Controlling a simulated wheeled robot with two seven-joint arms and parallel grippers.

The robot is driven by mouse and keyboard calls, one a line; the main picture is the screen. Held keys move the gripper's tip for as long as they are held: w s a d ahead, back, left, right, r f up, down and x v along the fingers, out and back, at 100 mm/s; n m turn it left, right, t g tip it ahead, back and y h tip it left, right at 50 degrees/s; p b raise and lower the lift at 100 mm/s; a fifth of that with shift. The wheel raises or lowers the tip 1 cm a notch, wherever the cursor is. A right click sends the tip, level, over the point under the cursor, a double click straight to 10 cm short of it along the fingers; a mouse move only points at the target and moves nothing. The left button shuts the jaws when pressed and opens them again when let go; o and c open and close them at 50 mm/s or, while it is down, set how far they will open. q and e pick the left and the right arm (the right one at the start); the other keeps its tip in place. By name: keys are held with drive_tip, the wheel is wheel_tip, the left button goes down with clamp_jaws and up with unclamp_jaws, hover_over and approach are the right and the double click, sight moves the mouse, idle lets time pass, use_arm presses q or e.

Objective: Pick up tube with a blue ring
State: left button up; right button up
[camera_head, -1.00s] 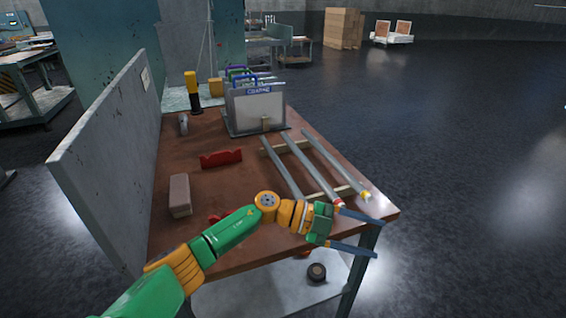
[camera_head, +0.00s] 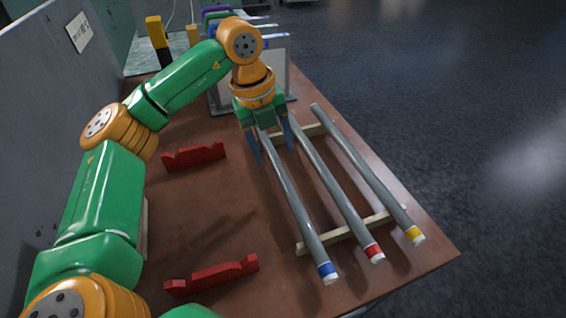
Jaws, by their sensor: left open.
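Three grey tubes lie side by side across wooden strips on the table. The tube with the blue ring (camera_head: 294,206) is the leftmost, its ring at the near end. The tube with the red ring (camera_head: 338,200) is in the middle, and the tube with the yellow ring (camera_head: 372,178) is on the right. My left gripper (camera_head: 273,158) points down over the far part of the blue-ringed tube. It is open, with one finger on each side of that tube; contact cannot be told. The far end of the tube is hidden by the gripper. My right gripper is not in view.
Two red notched supports, a far one (camera_head: 195,156) and a near one (camera_head: 212,275), stand on the brown table (camera_head: 215,215) left of the tubes. A grey box rack (camera_head: 290,75) stands behind the gripper. A grey wall panel (camera_head: 35,120) borders the left side.

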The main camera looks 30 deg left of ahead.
sight(280, 172)
use_arm(q)
drive_tip(key=f, duration=0.2)
drive_tip(key=d+f+p, duration=0.1)
drive_tip(key=f, duration=0.2)
drive_tip(key=shift+s+d+f, duration=0.1)
drive_tip(key=shift+s+d, duration=0.05)
drive_tip(key=shift+w+f, duration=0.3)
drive_tip(key=shift+f, duration=0.25)
drive_tip(key=shift+s+r, duration=0.1)
clamp_jaws()
